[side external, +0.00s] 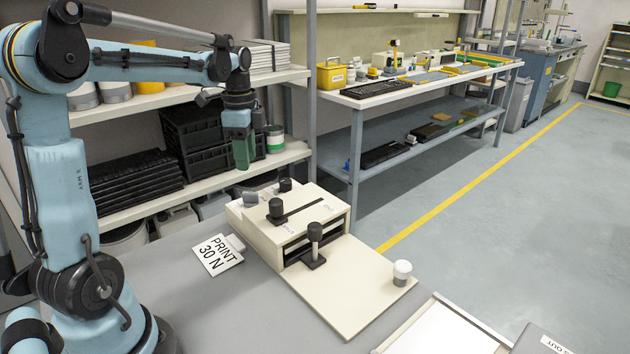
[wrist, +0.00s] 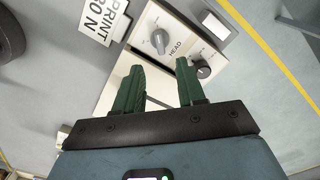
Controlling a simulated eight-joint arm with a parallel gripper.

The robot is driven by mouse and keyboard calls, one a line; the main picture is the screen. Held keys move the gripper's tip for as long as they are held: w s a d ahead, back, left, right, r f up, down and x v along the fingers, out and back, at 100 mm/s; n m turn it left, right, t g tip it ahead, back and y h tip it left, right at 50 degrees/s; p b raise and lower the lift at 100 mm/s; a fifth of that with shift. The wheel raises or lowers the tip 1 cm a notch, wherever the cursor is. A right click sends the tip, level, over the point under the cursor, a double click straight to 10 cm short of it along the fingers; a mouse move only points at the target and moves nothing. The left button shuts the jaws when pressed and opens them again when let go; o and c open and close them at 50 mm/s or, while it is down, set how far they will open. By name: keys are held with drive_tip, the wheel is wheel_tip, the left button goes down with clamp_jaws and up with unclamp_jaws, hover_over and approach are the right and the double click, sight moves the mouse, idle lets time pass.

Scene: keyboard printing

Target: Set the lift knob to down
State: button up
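A cream printing unit (side external: 330,275) stands on the grey table. A grey pointer knob (side external: 250,198) and a black knob (side external: 285,184) sit on its back part. In the wrist view the grey knob (wrist: 160,40) has the word HEAD beside it, and the black knob (wrist: 202,69) is to its right. I cannot read which one is the lift knob, or its setting. My gripper (side external: 241,165) hangs above the back of the unit, apart from both knobs. In the wrist view its green fingers (wrist: 158,67) are spread and empty.
A black slide knob (side external: 276,208), a black upright handle (side external: 314,238) and a white knob (side external: 402,271) rise from the unit. A PRINT 30 N card (side external: 217,252) lies to its left. Shelves with black crates (side external: 192,135) stand behind.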

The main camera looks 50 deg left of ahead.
drive_tip(key=shift+r, duration=1.65)
